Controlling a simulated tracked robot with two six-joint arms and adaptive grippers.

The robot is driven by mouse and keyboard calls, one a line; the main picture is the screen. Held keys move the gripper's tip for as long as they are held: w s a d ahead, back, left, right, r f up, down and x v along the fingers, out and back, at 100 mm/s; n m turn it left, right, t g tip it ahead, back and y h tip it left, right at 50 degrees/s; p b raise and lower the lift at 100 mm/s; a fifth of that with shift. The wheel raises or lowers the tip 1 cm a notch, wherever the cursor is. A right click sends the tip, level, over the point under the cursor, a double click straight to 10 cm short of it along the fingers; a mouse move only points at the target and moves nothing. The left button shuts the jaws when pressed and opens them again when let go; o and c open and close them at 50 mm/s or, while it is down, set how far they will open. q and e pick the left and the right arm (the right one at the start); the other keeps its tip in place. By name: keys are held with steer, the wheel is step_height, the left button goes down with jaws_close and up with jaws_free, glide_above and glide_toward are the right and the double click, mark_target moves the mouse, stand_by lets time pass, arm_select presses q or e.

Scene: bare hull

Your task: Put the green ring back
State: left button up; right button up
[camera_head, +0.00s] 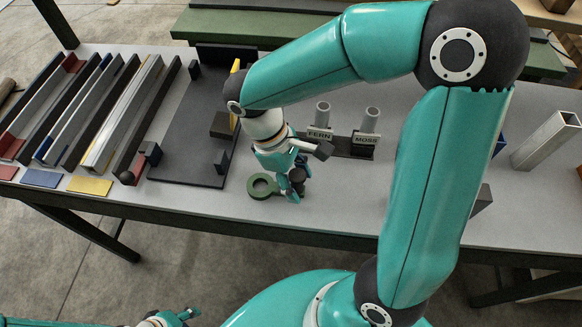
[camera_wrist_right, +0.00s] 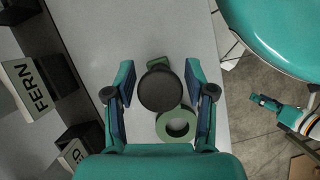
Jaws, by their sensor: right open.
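The green ring (camera_head: 262,195) lies flat on the grey bench near its front edge. My right gripper (camera_head: 294,188) is just right of it, low over the bench. In the right wrist view the ring (camera_wrist_right: 164,130) shows below a dark round knob (camera_wrist_right: 160,90), with a bit of green beyond the knob. The knob is between the open fingers of my right gripper (camera_wrist_right: 160,78), with gaps on both sides. I cannot tell if the knob is joined to the ring. My left gripper (camera_head: 186,315) is low at the bottom left, away from the bench; its jaw state is unclear.
Two grey posts labelled FERN (camera_head: 320,135) and MOSS (camera_head: 365,139) stand behind my right gripper. A dark board (camera_head: 188,135) and a rack of long bars (camera_head: 90,110) are to the left. A square metal tube (camera_head: 545,140) is at the right.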

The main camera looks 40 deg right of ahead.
steer(key=v, duration=1.2)
steer(key=shift+p, duration=0.45)
steer(key=shift+a+r, duration=0.1)
